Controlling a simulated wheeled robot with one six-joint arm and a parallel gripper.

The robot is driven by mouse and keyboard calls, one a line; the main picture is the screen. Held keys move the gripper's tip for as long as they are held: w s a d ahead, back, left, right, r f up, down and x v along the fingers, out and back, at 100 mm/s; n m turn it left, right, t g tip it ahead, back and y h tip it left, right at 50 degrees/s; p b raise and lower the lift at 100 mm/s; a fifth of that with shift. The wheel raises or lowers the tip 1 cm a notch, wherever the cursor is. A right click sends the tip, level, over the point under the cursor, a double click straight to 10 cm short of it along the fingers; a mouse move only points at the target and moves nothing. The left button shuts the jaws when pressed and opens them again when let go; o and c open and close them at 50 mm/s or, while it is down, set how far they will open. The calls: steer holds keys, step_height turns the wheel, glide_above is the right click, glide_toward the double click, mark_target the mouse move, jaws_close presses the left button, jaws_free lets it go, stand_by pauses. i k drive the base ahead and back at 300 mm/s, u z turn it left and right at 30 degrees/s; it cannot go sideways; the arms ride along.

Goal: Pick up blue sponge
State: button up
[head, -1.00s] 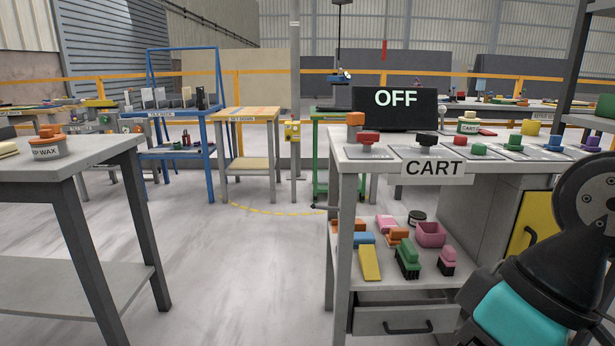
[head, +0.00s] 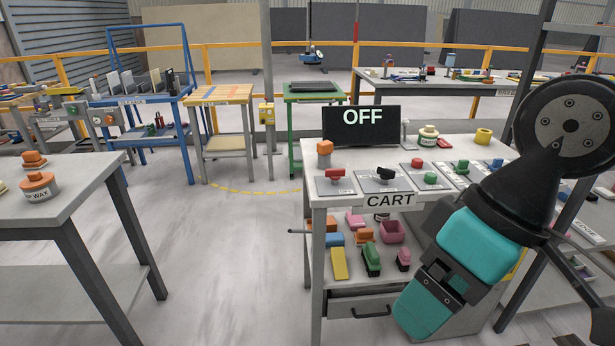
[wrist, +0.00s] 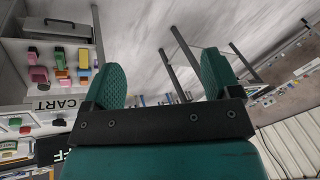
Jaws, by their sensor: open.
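The blue sponge (head: 334,239) looks like a small flat blue block on the lower shelf of the cart, towards its left end. It lies just behind a yellow block (head: 339,263) and beside an orange piece (head: 364,235). My gripper (head: 424,308) is teal and black, in front of the cart's right part, to the right of the sponge and apart from it. In the wrist view my gripper (wrist: 163,78) has its two teal fingers spread wide with nothing between them. The shelf items show small at that view's upper left.
The cart's top (head: 400,152) overhangs the shelf and carries several coloured knobs. A green brush (head: 371,259), a pink brush (head: 404,258) and a pink bin (head: 391,231) crowd the shelf. A grey table (head: 75,185) stands left, with clear floor between.

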mark_target(337, 240)
steer(key=z, duration=0.05)
steer(key=k, duration=0.5)
steer(key=u, duration=1.85)
steer(key=i, duration=1.05)
steer(key=z, duration=1.85)
